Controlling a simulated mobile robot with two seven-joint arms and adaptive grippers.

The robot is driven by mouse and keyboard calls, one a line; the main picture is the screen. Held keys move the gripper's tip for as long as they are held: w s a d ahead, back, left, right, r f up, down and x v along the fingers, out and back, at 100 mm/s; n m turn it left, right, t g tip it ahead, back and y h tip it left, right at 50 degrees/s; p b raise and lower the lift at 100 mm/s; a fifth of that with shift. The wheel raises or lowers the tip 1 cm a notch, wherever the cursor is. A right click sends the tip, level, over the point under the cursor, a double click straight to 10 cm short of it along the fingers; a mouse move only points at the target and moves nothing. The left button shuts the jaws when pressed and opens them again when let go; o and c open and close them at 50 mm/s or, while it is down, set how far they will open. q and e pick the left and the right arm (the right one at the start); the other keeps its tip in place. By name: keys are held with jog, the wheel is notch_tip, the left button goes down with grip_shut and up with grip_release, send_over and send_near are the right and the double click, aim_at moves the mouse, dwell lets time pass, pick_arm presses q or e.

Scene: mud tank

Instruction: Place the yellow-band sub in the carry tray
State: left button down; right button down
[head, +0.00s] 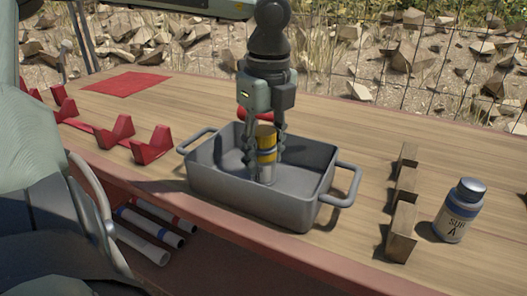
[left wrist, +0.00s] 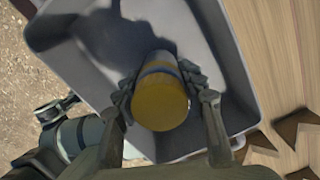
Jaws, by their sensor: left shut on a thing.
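The yellow-band sub (head: 266,147) is a small cylinder with a yellow band and a grey lower part. It is upright inside the grey carry tray (head: 260,203), which has a handle at each end. My left gripper (head: 265,150) comes down from above and is shut on the sub, one finger on each side. In the left wrist view the sub's yellow end (left wrist: 160,105) shows between the two fingers (left wrist: 165,100), over the tray floor. I cannot tell for sure whether its lower end touches the floor. My right gripper is not in view.
A bottle (head: 459,210) labelled SUB stands right of a notched wooden rack (head: 402,205). Red holders (head: 140,140) and a red mat (head: 127,84) are at the left. A red object (head: 256,113) lies behind the tray. Banded tubes (head: 150,232) lie under the bench top.

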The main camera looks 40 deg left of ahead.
pick_arm(q)
jog(key=shift+f, duration=0.1)
jog(key=c, duration=1.2)
grip_release()
jog(key=o, duration=0.3)
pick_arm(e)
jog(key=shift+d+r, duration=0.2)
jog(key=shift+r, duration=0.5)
